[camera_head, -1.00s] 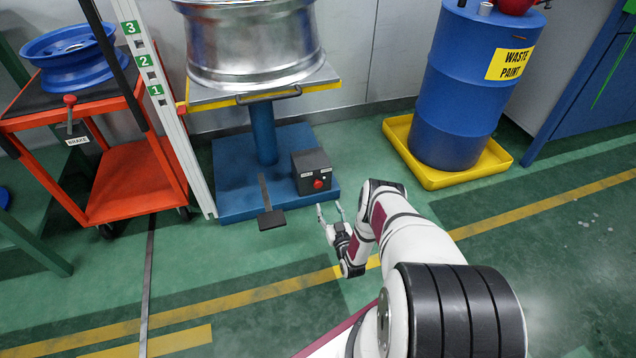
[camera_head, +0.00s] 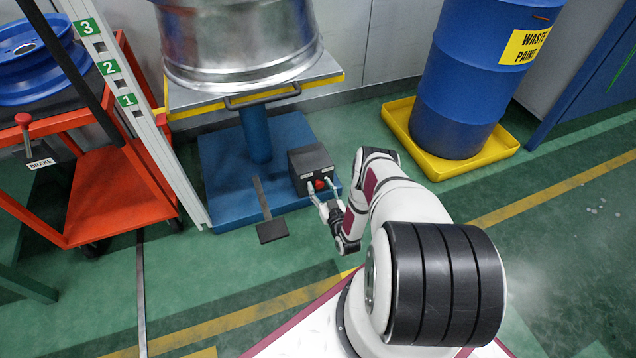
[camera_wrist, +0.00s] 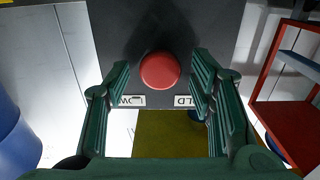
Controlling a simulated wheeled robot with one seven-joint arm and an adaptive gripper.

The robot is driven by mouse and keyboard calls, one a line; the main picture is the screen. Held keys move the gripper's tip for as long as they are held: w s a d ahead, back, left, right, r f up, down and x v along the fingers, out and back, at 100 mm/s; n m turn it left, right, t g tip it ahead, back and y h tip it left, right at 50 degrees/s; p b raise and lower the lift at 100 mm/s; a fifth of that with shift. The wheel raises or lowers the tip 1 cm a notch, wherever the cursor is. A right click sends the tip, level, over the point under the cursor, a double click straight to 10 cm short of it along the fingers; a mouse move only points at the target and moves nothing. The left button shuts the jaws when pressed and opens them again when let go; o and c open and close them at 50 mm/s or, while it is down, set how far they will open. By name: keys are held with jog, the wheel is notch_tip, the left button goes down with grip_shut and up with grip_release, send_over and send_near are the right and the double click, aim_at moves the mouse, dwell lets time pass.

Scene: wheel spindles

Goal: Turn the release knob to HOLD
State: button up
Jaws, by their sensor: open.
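The red round release knob (camera_head: 320,184) is on the front of a dark box (camera_head: 310,158) on the blue base of the wheel stand. In the wrist view the knob (camera_wrist: 160,71) sits between the two green fingers of my gripper (camera_wrist: 162,65), with a gap on each side. Two white labels are by the knob; the fingers partly cover both, and "LD" shows on the right one (camera_wrist: 184,100). In the head view my gripper (camera_head: 321,191) is open at the box front. I cannot make out which way the knob points.
A black pedal (camera_head: 272,231) sticks out left of the box. A silver wheel (camera_head: 240,45) rests on the stand's table above. A blue waste-paint drum (camera_head: 460,100) stands in a yellow tray (camera_head: 437,167) at right. An orange cart (camera_head: 115,195) is at left.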

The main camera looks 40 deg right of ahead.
jog(key=c, duration=1.1)
